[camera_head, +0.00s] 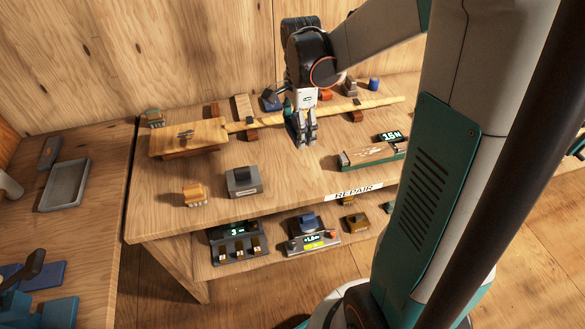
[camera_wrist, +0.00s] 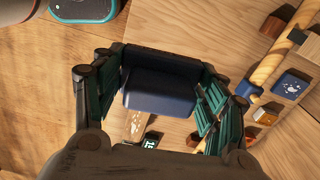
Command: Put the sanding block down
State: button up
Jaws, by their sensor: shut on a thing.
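The sanding block (camera_wrist: 160,84) is a dark navy block with a rounded ledge. In the wrist view it sits between the two green-padded fingers of my gripper (camera_wrist: 162,70), which are shut on it. In the head view my gripper (camera_head: 303,138) points down over the middle of the wooden repair bench (camera_head: 285,175). The block is mostly hidden there by the fingers. It appears to be held above the bench top, but the exact gap is unclear.
A long rod (camera_head: 380,103) lies on wooden supports behind my gripper. Bare bench top lies in front of my gripper.

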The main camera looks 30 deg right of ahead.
aim_at(299, 179)
jog(key=shift+w+d+r+m, duration=0.1)
jog(key=shift+d+r+m, duration=0.2)
jog(key=shift+m, duration=0.1)
jog(key=shift+f, duration=0.2)
notch_tip(299, 179, down, 19)
jog(key=b, duration=0.6)
jog(key=shift+f, duration=0.15)
jog(key=shift+f, duration=0.1)
jog(key=shift+f+b, duration=0.15)
jog(key=shift+b, duration=0.3)
jog(key=o, duration=1.4)
notch_tip(299, 179, up, 12)
jog(key=p, duration=0.4)
jog(key=shift+r, duration=0.25)
